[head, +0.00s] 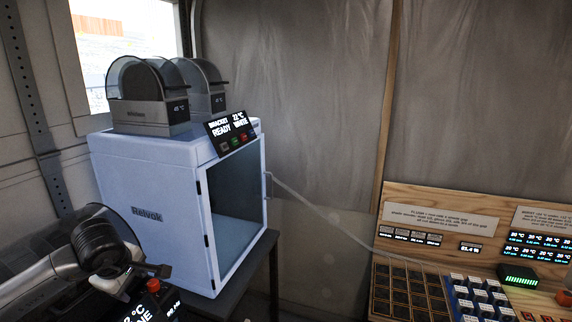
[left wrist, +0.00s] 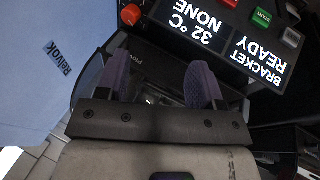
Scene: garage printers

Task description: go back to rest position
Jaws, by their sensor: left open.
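My left gripper (head: 152,268) is at the lower left of the head view, beside a dark machine whose screen (head: 150,309) is partly cut off. In the left wrist view, its two purple-grey fingers (left wrist: 160,82) stand apart with nothing held between them. They point over that machine, whose screen (left wrist: 215,30) reads "32 °C NONE" and "BRACKET READY". I cannot tell whether the fingers touch anything. My right gripper is in neither view.
A pale Relvok printer (head: 145,205) stands on a dark table (head: 250,275), its front showing an empty-looking interior. Two lidded units (head: 150,95) sit on top. A wooden panel (head: 450,200) with gridded trays (head: 408,292) stands right.

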